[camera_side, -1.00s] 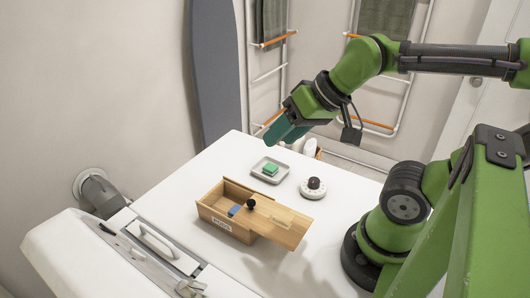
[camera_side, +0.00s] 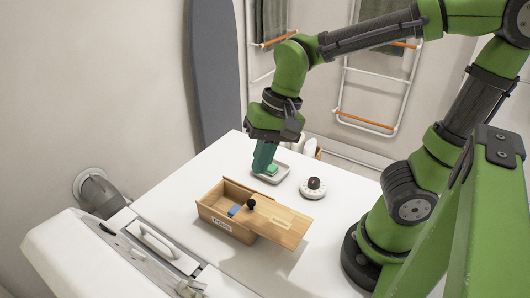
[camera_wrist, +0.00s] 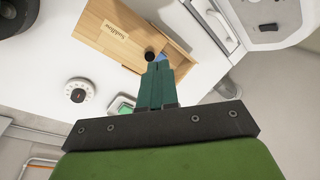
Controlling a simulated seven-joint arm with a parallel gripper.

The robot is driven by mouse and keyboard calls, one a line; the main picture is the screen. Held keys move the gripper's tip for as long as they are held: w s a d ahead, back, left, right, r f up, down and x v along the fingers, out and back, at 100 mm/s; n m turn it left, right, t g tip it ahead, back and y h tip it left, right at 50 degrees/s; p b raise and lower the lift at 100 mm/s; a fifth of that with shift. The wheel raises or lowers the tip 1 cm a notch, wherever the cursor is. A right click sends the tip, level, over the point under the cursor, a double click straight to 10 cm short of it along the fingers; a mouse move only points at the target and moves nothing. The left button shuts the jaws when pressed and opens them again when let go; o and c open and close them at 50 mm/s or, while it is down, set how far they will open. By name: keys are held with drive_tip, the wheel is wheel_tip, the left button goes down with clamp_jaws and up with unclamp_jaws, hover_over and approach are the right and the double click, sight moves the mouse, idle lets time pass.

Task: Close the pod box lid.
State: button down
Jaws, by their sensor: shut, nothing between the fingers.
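The wooden pod box (camera_side: 216,210) stands on the white top with its left part uncovered. Its wooden lid (camera_side: 287,227) is slid to the right and overhangs that end. A black knob (camera_side: 251,203) stands near the lid's left edge. A blue pod (camera_side: 234,211) lies in the open part. My gripper (camera_side: 261,171) has its teal fingers together, pointing down behind the box, beside the soap tray. In the wrist view, the fingers (camera_wrist: 159,65) overlap part of the box, with the knob (camera_wrist: 149,55) just beside their tips and the lid (camera_wrist: 105,30) to the left.
A grey tray (camera_side: 284,179) with a green block (camera_side: 272,170) lies behind the box, close to my fingers. A white round dial (camera_side: 313,189) with a dark knob stands right of the tray. A lidded white unit (camera_side: 90,260) is at the front left. The top left of the box is clear.

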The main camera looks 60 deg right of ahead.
wheel_tip(320, 180, down, 2)
drive_tip(key=m+g+h, duration=0.1)
drive_tip(key=m+g, duration=0.1)
drive_tip(key=m, duration=0.4)
drive_tip(key=m+g+h, duration=0.3)
drive_tip(key=m+g, duration=0.1)
drive_tip(key=m, duration=1.6)
hover_over(265, 213)
drive_tip(key=s, duration=0.2)
wheel_tip(265, 213, down, 8)
drive_tip(key=shift+w+d+r, duration=0.15)
drive_tip(key=shift+r, duration=0.1)
drive_tip(key=shift+f, duration=0.7)
drive_tip(key=shift+w+f, duration=0.15)
drive_tip(key=shift+w, duration=1)
drive_tip(key=shift+w+a+f, duration=0.15)
drive_tip(key=shift+w+a, duration=0.15)
drive_tip(key=shift+w, duration=0.35)
